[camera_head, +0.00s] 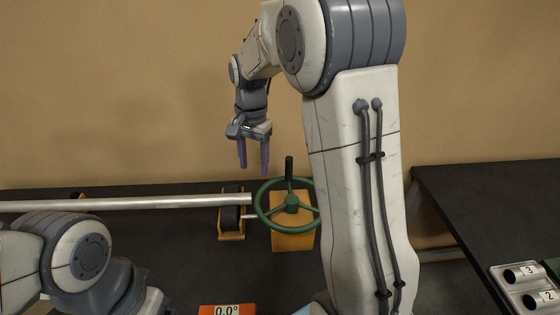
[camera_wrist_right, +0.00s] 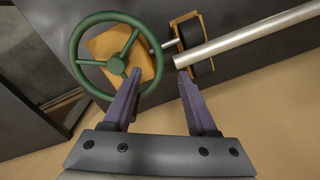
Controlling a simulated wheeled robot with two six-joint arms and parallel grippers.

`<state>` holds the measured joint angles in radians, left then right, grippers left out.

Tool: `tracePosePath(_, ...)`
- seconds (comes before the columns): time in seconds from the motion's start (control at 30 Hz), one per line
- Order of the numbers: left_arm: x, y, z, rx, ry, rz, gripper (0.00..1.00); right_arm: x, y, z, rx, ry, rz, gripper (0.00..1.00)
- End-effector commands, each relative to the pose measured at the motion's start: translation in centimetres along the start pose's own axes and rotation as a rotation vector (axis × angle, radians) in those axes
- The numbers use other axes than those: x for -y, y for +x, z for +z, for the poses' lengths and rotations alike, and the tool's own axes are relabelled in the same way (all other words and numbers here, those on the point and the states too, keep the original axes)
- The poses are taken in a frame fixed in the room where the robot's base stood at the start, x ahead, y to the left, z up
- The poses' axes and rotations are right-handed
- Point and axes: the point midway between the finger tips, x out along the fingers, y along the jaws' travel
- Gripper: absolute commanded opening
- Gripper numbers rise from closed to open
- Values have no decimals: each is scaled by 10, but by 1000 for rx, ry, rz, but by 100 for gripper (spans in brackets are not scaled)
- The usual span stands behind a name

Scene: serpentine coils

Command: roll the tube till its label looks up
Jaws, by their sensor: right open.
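The tube (camera_head: 130,204) is a long silver pipe lying level at the left, its right end at a black roller (camera_head: 231,217) in a yellow stand. It also shows in the right wrist view (camera_wrist_right: 250,42). No label shows on its visible side. A green handwheel (camera_head: 291,204) with a black knob stands on a yellow base (camera_head: 292,240) beside the roller, also in the wrist view (camera_wrist_right: 116,60). My right gripper (camera_head: 254,172) is open and empty, above and behind the handwheel, fingers pointing down. My left arm shows at lower left; its gripper is out of view.
An orange-framed display (camera_head: 227,311) reading 0.0° sits at the front edge. A second dark table (camera_head: 460,205) at the right holds a metal block (camera_head: 525,285) with holes numbered 2 and 3. A tan wall stands behind. My right arm hides part of the middle.

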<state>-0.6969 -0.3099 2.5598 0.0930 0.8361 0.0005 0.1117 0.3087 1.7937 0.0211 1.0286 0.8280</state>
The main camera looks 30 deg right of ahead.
Motion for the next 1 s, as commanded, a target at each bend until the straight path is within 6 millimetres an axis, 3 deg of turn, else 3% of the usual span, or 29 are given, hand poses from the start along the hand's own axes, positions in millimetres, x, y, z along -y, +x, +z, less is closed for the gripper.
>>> tracePosePath(0.03, 0, -7, 0, 0, 0, 0, 82, -10, -2, -36, -1, 138, 7, 58)
tracePosePath(0.1, -1, -10, 0, 0, 0, 0, 82, -23, 0, -70, -4, 285, 13, 58)
tracePosePath(0.2, -1, -12, 0, 0, 0, 0, 82, -38, 1, -100, -8, 419, 18, 58)
tracePosePath(0.27, -1, -13, -1, 0, 0, 0, 82, -44, 4, -109, -9, 461, 20, 58)
tracePosePath(0.47, -1, -17, -1, 0, -1, 0, 82, -48, 24, -113, -8, 486, 23, 58)
tracePosePath(0.8, -2, -30, -2, 0, -1, 0, 82, -49, 86, -112, -7, 483, 23, 58)
tracePosePath(1.0, -2, -34, -2, 0, -1, 0, 82, -49, 104, -113, -10, 482, 19, 58)
